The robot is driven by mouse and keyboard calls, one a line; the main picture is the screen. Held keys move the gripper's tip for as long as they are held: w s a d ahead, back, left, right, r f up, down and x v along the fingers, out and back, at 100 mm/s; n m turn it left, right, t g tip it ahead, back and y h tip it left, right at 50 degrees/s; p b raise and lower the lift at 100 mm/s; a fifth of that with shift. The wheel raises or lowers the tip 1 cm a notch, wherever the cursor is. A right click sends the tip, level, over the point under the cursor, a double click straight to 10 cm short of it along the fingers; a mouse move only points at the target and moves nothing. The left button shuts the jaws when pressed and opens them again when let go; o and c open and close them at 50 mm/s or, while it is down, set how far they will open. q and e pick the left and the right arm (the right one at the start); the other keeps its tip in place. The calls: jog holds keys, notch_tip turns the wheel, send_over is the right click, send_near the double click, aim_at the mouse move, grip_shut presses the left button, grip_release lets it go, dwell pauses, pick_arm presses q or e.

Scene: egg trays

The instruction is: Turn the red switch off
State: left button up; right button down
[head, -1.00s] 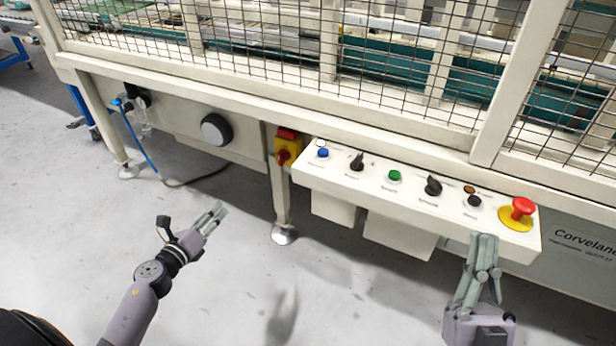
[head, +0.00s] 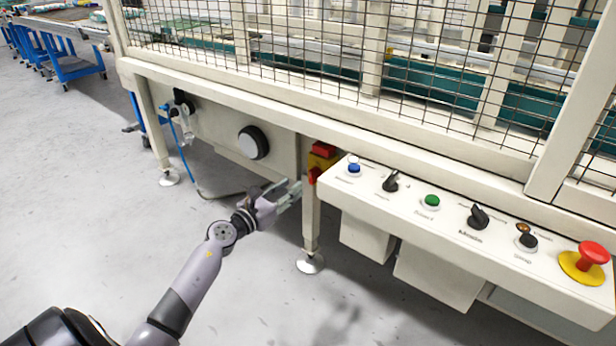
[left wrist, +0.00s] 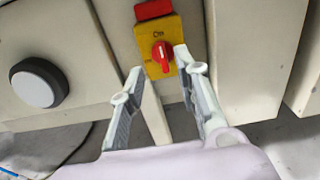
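The red switch (left wrist: 162,52) is a rotary knob on a yellow plate (left wrist: 150,32) with a red block above it. In the head view the yellow and red switch box (head: 319,160) is on the machine frame, left of the control panel. My left gripper (head: 292,190) is just left of and below the box. In the left wrist view its fingers (left wrist: 158,82) are spread and empty, with the right fingertip close to the knob; whether it touches I cannot tell. My right gripper is out of view.
The white control panel (head: 460,240) juts out to the right, with several knobs and a red emergency stop button (head: 592,254). A frame leg (head: 310,225) stands below the switch. A round black-and-white dial (head: 253,142) is to the left. The floor in front is clear.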

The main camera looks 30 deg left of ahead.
aim_at(310, 173)
pick_arm(q)
jog(key=w, duration=0.2)
jog(key=w+b, duration=0.1)
jog(key=w, duration=0.5)
jog(key=shift+w+d+b, duration=0.2)
jog(key=shift+d+b, duration=0.15)
grip_shut()
